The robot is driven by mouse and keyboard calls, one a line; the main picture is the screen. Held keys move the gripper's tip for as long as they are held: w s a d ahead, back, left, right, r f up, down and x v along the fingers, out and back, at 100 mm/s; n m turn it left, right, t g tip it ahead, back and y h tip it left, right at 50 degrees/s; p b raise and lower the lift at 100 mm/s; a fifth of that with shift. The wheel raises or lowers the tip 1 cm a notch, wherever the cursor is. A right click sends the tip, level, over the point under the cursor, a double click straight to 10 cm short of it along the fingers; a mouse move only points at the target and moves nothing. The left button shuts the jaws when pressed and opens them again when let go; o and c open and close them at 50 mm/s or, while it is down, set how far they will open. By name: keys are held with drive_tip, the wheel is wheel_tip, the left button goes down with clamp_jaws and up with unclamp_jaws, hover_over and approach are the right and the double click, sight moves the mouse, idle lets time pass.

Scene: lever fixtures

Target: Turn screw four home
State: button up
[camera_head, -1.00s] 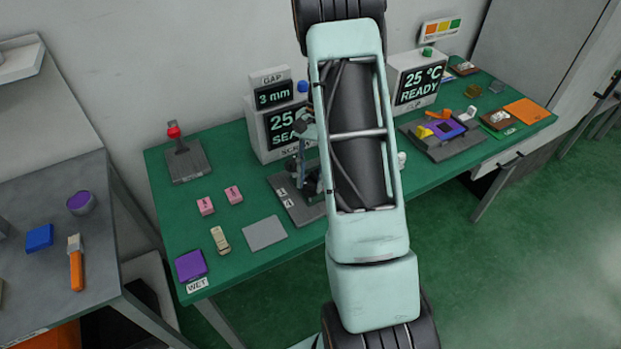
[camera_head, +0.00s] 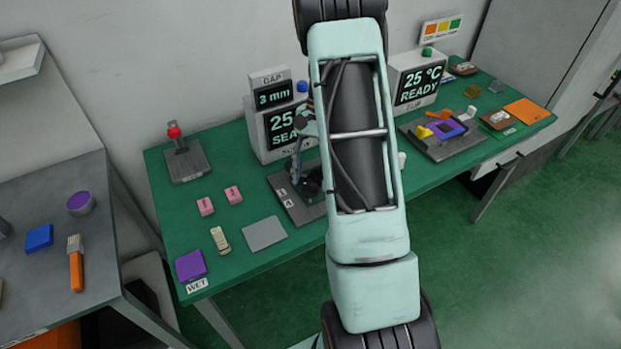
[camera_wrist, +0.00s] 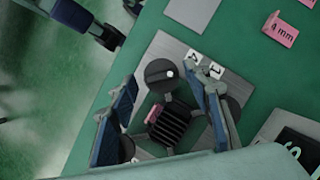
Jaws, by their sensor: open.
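In the wrist view, the grey screw plate (camera_wrist: 160,52) carries round black screw heads. The one beside the "4" label (camera_wrist: 194,55), screw four (camera_wrist: 160,73), has a white mark on its right side. My gripper (camera_wrist: 162,84) is open, with one finger on each side of screw four; whether they touch it I cannot tell. A second head (camera_wrist: 234,106) by the "1" label (camera_wrist: 215,70) is partly behind the right finger. A black ribbed block (camera_wrist: 172,125) sits mid-plate. In the head view, my arm hides much of the plate (camera_head: 300,211).
Behind the plate stands a display box (camera_head: 262,137) with a "3 mm" gap readout (camera_head: 274,96). Pink blocks (camera_head: 205,206), a grey pad (camera_head: 264,233) and a purple pad (camera_head: 190,265) lie left. A lever fixture (camera_head: 186,160) stands at back left. A loaded tray (camera_head: 455,146) is right.

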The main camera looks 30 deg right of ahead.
drive_tip(key=v, duration=1.1)
drive_tip(key=shift+r, duration=0.15)
